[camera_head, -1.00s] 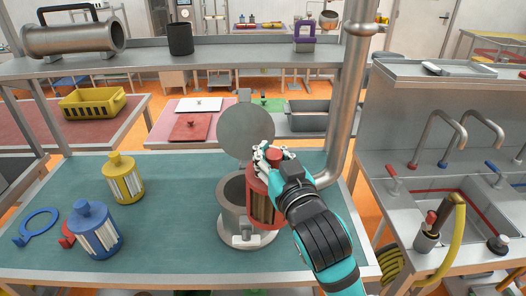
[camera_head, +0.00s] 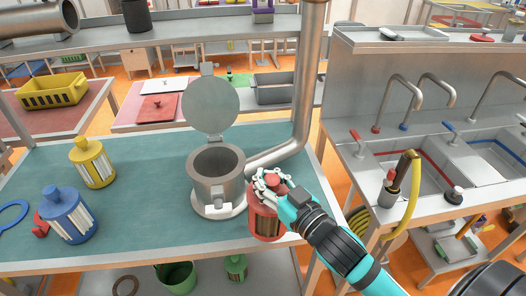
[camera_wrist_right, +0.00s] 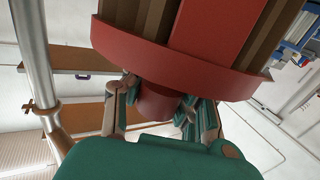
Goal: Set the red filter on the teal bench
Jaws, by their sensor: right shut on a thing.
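The red filter (camera_head: 265,222) is in my right gripper (camera_head: 270,183), near the front right edge of the teal bench (camera_head: 140,240). The gripper is shut on the knob at its top. In the right wrist view the red filter (camera_wrist_right: 220,40) fills the upper part, with the fingers (camera_wrist_right: 160,105) around its knob. The filter is upright or nearly so; I cannot tell whether its base touches the bench. A metal housing (camera_head: 217,190) with its lid raised stands left of it. My left gripper is not in view.
A yellow filter (camera_head: 92,163) and a blue filter (camera_head: 68,215) stand on the left of the bench. A thick pipe (camera_head: 303,90) rises behind the housing. Sinks (camera_head: 420,160) are at the right. The bench between the filters and housing is clear.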

